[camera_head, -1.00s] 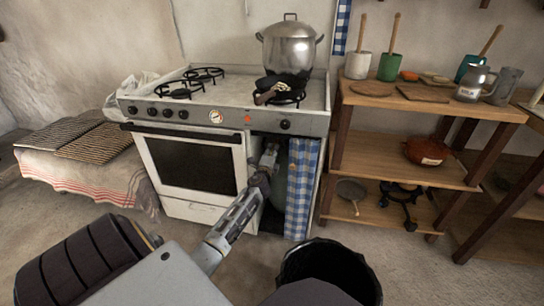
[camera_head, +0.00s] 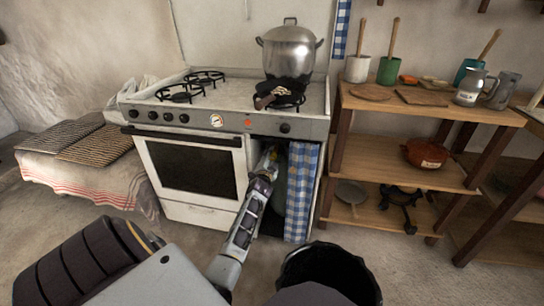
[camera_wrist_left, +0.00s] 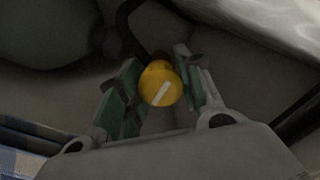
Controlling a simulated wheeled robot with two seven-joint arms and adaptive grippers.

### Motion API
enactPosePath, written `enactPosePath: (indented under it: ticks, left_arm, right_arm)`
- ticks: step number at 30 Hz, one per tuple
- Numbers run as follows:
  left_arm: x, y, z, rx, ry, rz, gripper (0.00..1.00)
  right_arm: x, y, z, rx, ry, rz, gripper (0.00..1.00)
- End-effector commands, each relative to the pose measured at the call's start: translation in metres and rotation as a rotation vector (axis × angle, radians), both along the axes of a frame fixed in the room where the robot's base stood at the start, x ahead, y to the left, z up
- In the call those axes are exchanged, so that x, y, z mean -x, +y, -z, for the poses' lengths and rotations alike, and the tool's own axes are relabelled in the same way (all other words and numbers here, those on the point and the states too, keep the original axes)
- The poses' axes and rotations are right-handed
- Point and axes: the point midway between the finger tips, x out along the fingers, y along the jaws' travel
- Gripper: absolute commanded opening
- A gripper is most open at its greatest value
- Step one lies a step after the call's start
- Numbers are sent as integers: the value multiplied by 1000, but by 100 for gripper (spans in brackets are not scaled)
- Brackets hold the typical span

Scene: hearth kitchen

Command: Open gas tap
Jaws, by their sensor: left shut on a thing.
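In the left wrist view a round yellow gas tap knob (camera_wrist_left: 160,84) with a pale slanted stripe sits between the fingers of my left gripper (camera_wrist_left: 158,88). The gripper is shut on the knob. A grey-green gas cylinder (camera_wrist_left: 45,30) is at the upper left of that view, with a dark hose (camera_wrist_left: 124,22) beside it. In the head view my left gripper (camera_head: 268,160) reaches into the open compartment under the right side of the stove (camera_head: 222,85). The knob is hidden in that view. My right gripper is not in view.
A blue checked curtain (camera_head: 301,190) hangs at the compartment's right side. A large pot (camera_head: 290,50) stands on the stove. A wooden shelf (camera_head: 403,170) is on the right. A black bin (camera_head: 325,275) stands on the floor in front.

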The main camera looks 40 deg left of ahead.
Motion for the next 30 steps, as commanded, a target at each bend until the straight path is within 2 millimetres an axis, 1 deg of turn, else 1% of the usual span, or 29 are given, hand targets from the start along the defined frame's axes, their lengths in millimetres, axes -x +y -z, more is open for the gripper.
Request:
enactPosePath:
  ticks: [7, 20, 21, 25, 26, 30]
  left_arm:
    - [0, 0, 2, 66, -33, -1, 12]
    - [0, 0, 2, 76, -38, -1, 12]
    - [0, 0, 2, 76, -38, -1, 39]
    - [0, 0, 2, 75, -38, 0, 56]
    - [0, 0, 2, 75, -38, 0, 58]
    - [0, 0, 1, 74, -39, 0, 58]
  right_arm:
    - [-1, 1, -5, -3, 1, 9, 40]
    - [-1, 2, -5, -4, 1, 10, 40]
    - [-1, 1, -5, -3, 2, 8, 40]
    - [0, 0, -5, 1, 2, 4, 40]
    - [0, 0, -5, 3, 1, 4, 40]
    - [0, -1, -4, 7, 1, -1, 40]
